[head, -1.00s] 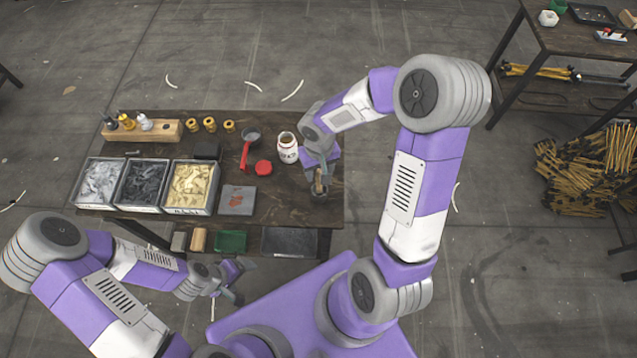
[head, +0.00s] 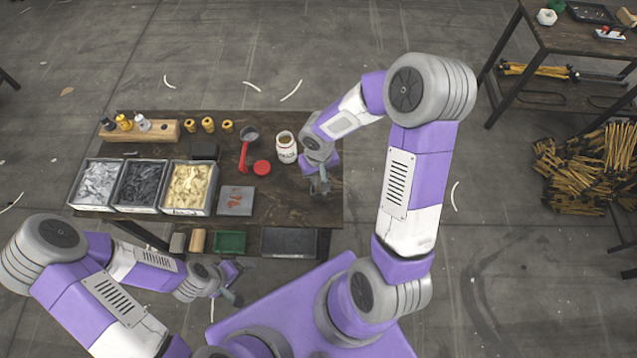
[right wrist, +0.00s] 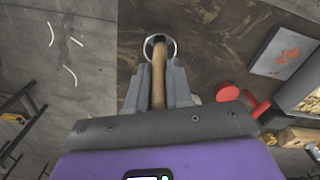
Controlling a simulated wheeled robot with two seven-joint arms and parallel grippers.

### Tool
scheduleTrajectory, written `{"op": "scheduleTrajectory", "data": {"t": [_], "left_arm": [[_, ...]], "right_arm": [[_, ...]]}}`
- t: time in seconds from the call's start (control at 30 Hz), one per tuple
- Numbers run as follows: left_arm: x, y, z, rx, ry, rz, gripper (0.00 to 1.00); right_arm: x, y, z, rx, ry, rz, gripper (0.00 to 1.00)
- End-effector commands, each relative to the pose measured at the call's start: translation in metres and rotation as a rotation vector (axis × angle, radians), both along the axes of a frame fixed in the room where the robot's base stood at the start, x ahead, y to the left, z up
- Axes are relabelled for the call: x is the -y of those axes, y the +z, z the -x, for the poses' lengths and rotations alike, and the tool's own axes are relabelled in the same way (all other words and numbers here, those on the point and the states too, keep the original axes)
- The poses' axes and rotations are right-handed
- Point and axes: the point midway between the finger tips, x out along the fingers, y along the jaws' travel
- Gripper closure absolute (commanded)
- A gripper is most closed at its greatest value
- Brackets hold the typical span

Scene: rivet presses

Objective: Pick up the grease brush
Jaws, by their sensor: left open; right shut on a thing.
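The grease brush shows in the right wrist view as a tan wooden handle (right wrist: 158,80) between my right gripper's fingers (right wrist: 158,92). Its far end reaches a round, pale-rimmed pot (right wrist: 175,47) on the dark table; whether its bristles are inside is hidden. In the head view my right gripper (head: 320,188) is over the right part of the table and shut on the brush, which the gripper mostly hides. My left gripper (head: 235,296) is open and empty, low in front of the table.
A white jar (head: 286,150), a red lid (head: 262,168) and a red-handled cup (head: 249,135) stand left of my right gripper. A grey plate (head: 236,201) and metal-rimmed bins (head: 188,212) are further left. The table's right edge is close to the gripper.

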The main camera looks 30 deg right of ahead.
Motion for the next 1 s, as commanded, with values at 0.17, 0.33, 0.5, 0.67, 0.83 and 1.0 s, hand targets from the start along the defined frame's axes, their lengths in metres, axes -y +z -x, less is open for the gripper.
{"op": "scheduleTrajectory", "data": {"t": [0.17, 0.33, 0.5, 0.67, 0.83, 1.0], "left_arm": [[0.0, 0.001, 0.0, 0.0, 0.0, 0.0, 0.16], [0.0, 0.007, 0.0, 0.0, 0.0, 0.0, 0.16], [0.0, 0.013, 0.0, 0.0, 0.0, 0.0, 0.16], [0.0, 0.016, 0.0, 0.0, 0.0, 0.0, 0.16], [0.0, 0.017, 0.0, 0.0, 0.0, 0.0, 0.16], [0.0, 0.017, 0.0, 0.0, 0.0, 0.0, 0.16]], "right_arm": [[0.0, 0.004, 0.0, 0.002, 0.0, 0.0, 1.0], [0.0, 0.031, -0.001, 0.006, -0.001, 0.001, 1.0], [0.0, 0.067, -0.001, 0.007, -0.001, 0.001, 1.0], [0.0, 0.09, -0.001, 0.005, 0.001, 0.001, 1.0], [0.0, 0.1, 0.0, 0.002, 0.0, 0.0, 1.0], [0.0, 0.1, 0.0, 0.0, 0.001, 0.0, 1.0]]}}
